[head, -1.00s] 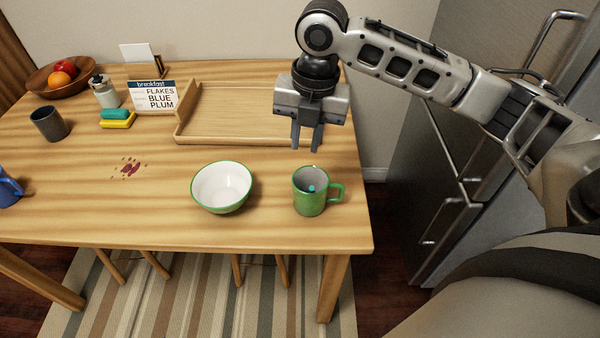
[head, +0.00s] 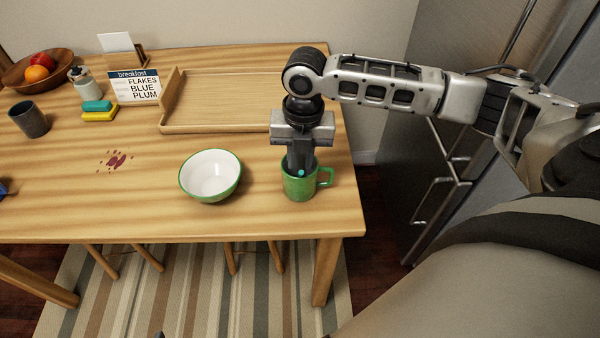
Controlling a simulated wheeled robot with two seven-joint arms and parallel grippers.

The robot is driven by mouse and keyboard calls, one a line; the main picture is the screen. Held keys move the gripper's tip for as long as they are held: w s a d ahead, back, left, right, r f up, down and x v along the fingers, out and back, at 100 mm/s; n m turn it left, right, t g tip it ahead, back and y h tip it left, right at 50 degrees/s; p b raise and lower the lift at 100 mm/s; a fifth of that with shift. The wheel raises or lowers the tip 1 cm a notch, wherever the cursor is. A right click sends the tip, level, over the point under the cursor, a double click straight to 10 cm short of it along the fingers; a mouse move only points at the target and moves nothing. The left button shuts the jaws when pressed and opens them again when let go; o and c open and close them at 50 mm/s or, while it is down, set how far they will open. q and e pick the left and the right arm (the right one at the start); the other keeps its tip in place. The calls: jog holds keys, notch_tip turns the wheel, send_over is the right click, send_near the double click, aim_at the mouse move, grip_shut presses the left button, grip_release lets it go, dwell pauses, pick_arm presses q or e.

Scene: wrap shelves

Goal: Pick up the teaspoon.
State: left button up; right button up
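A green mug (head: 299,190) with its handle to the right stands near the front right corner of the table. My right gripper (head: 301,168) points straight down at the mug, its fingertips at or inside the opening. A small cyan spot (head: 301,173) shows at the fingertips; it may be part of the teaspoon, but I cannot make out a spoon shape. The fingers hide most of the mug's inside. I cannot tell whether they are closed on anything. My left gripper is not recognisable in view.
A white bowl with a green rim (head: 211,176) stands left of the mug. A wooden tray (head: 220,128) lies behind. A breakfast sign (head: 137,87), a sponge pair (head: 98,111), a dark cup (head: 30,120) and a red stain (head: 116,160) are further left.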

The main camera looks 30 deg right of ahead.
jog(key=shift+f, duration=1.75)
jog(key=shift+f+p, duration=0.2)
jog(key=shift+p, duration=0.1)
grip_shut()
